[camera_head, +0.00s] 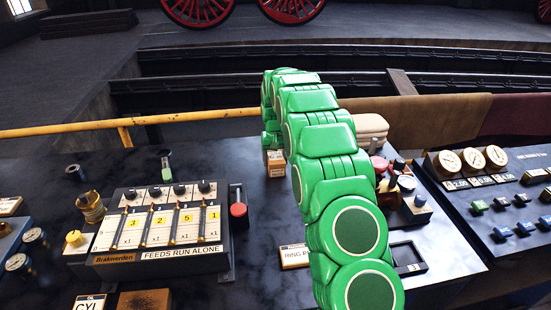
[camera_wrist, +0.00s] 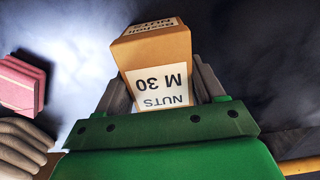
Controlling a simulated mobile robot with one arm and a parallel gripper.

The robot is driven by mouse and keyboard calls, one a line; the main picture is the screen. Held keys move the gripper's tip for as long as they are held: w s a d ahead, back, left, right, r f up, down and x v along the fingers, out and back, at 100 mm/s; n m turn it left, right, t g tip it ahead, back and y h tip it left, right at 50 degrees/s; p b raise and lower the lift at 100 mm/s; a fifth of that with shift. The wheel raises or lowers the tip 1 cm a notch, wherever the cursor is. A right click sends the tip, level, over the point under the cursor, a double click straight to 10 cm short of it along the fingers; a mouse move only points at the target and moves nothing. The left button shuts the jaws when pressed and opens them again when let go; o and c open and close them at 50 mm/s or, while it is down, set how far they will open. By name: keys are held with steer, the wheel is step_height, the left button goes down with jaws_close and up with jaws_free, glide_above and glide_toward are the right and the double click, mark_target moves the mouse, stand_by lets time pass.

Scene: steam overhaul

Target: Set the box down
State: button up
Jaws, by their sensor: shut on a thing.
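The box (camera_wrist: 154,56) is a small orange-brown carton with white labels reading "NUTS M 30" on the side facing the wrist camera. My gripper (camera_wrist: 161,88) is shut on it, with one grey finger along each side. In the head view the box (camera_head: 276,168) shows just left of my green arm, over the dark worktop (camera_head: 235,158). The arm hides part of the box and most of the gripper there. I cannot tell whether the box's underside touches the worktop.
A lever panel (camera_head: 160,222) stands at the left, with a red-topped piece (camera_head: 238,209) beside it. A "RING" labelled box (camera_head: 294,256) and a black tray (camera_head: 408,258) lie nearer. A yellow rail (camera_head: 60,130) runs behind. Worktop left of the box is clear.

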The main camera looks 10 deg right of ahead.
mark_target(275, 156)
steer(key=o, duration=1.3)
step_height(275, 156, up, 12)
steer(key=s+r, duration=0.7)
steer(key=s, duration=0.4)
steer(key=s+d+r, duration=0.1)
steer(key=s+r, duration=0.1)
steer(key=s, duration=0.6)
steer(key=s+d+r, duration=0.1)
steer(key=s+r, duration=0.1)
steer(key=s, duration=0.6)
steer(key=shift+g, duration=0.9)
steer(key=s+f, duration=0.1)
steer(key=s, duration=0.9)
steer(key=s+f, duration=0.2)
steer(key=s, duration=0.9)
steer(key=s+f, duration=0.2)
steer(key=s, duration=0.9)
steer(key=shift+d, duration=0.15)
steer(key=shift+o, duration=0.2)
